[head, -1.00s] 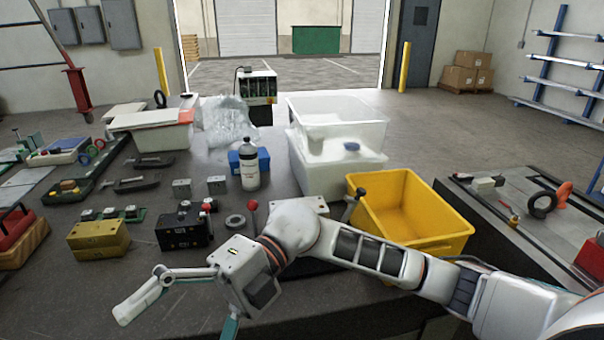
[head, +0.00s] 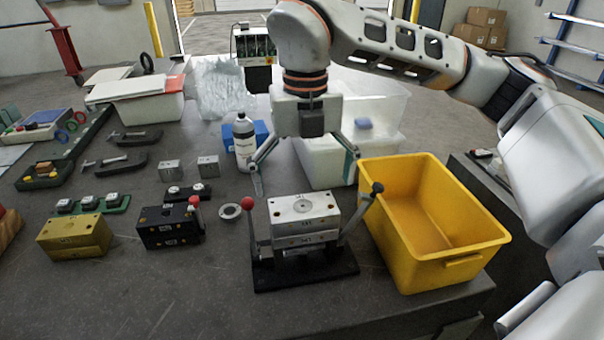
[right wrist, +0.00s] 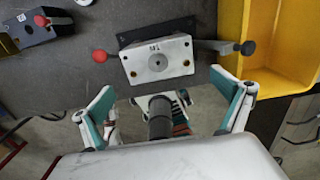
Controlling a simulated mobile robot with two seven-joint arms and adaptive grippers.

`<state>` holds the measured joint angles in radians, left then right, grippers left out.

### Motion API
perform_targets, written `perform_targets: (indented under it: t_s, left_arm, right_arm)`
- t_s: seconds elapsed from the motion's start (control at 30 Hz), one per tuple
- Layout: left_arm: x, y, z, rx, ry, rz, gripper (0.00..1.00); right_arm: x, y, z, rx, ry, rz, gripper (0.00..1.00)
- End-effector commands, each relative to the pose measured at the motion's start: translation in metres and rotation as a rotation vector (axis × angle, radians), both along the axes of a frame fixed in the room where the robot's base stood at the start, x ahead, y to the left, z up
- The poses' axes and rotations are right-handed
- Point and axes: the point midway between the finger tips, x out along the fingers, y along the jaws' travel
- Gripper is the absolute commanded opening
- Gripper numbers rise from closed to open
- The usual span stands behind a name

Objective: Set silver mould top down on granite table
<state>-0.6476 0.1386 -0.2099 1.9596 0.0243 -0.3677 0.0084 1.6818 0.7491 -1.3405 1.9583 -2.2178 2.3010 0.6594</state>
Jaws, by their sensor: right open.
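The silver mould (head: 303,216) sits on a black base plate (head: 305,269) on the dark granite table (head: 200,290). Its silver top is in place on the lower block, and a round hole shows in its upper face. A red-knobbed lever (head: 248,202) stands at its left and a black-knobbed lever (head: 376,187) at its right. My right gripper (head: 305,180) is open and empty above and behind the mould, fingers spread wide. The mould also shows in the right wrist view (right wrist: 158,60), beyond the open fingers (right wrist: 165,108). My left gripper is not in view.
A yellow bin (head: 425,215) stands close at the mould's right. A black mould (head: 170,226), a grey ring (head: 230,211) and a gold mould (head: 74,237) lie to its left. A white bottle (head: 244,142) stands behind. The table's front left is clear.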

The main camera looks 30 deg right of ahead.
Motion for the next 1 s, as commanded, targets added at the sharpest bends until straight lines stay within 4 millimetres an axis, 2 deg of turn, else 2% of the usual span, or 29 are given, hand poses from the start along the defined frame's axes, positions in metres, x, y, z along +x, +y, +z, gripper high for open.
perform_targets:
  t_s: [0.5, 0.63, 0.9, 0.93, 1.0]
  left_arm:
    - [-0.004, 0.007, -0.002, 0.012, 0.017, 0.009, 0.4]
    - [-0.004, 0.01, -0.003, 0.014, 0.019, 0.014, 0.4]
    - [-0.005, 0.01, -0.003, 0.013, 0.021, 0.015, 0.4]
    - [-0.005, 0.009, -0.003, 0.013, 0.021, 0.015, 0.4]
    - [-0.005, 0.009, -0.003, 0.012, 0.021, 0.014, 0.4]
  right_arm:
    - [-0.001, 0.001, -0.066, 0.003, 0.003, 0.004, 1.0]
    - [0.0, 0.001, -0.073, 0.003, 0.0, 0.004, 1.0]
    - [0.0, 0.001, -0.075, 0.003, 0.0, 0.004, 1.0]
    - [0.0, 0.001, -0.075, 0.003, 0.0, 0.004, 0.97]
    - [0.0, 0.001, -0.074, 0.003, 0.0, 0.004, 0.79]
